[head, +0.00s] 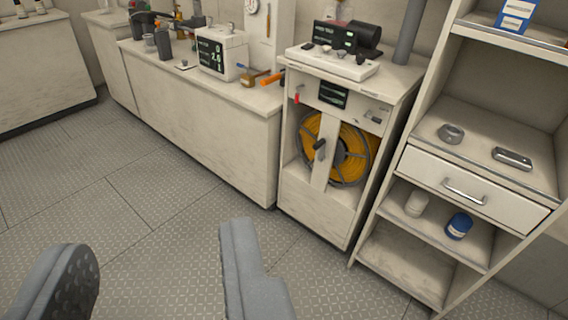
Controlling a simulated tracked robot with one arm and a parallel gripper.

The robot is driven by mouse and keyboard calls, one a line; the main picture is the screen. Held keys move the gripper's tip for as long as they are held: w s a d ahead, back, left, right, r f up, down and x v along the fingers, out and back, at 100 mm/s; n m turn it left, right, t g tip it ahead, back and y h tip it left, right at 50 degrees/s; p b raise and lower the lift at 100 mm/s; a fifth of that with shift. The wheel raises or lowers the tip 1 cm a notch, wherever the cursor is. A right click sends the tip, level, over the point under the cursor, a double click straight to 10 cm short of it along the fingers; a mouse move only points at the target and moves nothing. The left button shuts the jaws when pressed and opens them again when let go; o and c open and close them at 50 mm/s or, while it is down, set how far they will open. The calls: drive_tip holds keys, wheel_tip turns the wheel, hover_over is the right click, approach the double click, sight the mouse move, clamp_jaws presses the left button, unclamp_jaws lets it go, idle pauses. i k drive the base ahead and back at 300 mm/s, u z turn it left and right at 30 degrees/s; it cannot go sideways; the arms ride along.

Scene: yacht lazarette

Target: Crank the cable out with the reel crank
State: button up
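The cable reel (356,152) carries wound orange-yellow cable and sits inside the white cabinet (318,210) right of centre. The reel crank (320,150) is a dark handle at the front of the reel, by a pale upright post. My gripper (165,280) is at the bottom of the head view, its two grey fingers wide apart with only floor showing between them. It is open and empty, well short of the cabinet and apart from the crank. The reel's outer edges are partly hidden by the cabinet frame.
A shelf unit (385,228) with a drawer, a blue jar (459,226) and a white jar (416,204) stands right of the reel cabinet. A long counter (195,120) with tools and a display box (221,52) runs to the left. The metal plate floor (130,190) in front is clear.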

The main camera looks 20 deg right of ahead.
sight(321, 144)
drive_tip(key=u, duration=0.65)
drive_tip(key=i, duration=1.35)
drive_tip(key=z, duration=0.9)
drive_tip(key=i, duration=0.45)
drive_tip(key=z, duration=0.4)
